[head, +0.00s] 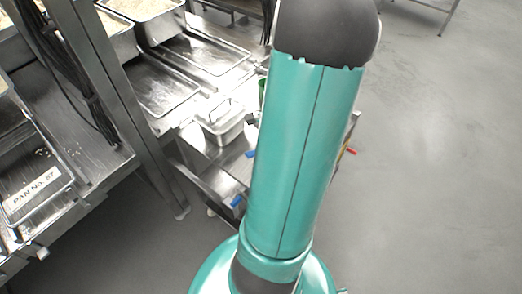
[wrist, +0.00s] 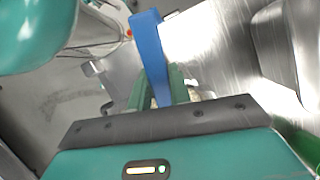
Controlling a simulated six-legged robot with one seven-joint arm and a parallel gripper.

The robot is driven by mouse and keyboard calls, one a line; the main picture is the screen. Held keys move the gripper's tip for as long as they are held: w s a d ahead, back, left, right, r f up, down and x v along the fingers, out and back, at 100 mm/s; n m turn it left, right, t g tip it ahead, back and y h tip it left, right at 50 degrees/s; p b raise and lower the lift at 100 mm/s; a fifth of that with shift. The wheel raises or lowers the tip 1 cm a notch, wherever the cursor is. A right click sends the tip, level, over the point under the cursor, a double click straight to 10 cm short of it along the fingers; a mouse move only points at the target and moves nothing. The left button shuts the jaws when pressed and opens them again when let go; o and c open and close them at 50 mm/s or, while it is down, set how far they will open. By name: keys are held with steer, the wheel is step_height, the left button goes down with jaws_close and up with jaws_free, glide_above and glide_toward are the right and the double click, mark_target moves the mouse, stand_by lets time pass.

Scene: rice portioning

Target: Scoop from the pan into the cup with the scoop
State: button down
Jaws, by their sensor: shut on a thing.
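My gripper (wrist: 160,88) shows in the wrist view with its green fingers closed around a blue bar, which looks like the handle of the scoop (wrist: 149,45). The scoop's bowl cannot be made out. In the head view my arm hides the gripper. Metal pans (head: 150,14) with pale grains stand at the upper left of the head view. A small green thing (head: 262,88) shows just left of my arm, mostly hidden; I cannot tell whether it is the cup. A green curved edge (wrist: 300,146) also shows at the lower right of the wrist view.
A metal post (head: 120,95) with dark cables rises at the left. Blue tips (head: 237,201) stick out beside my arm.

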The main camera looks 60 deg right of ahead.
steer(key=shift+r, duration=4.85)
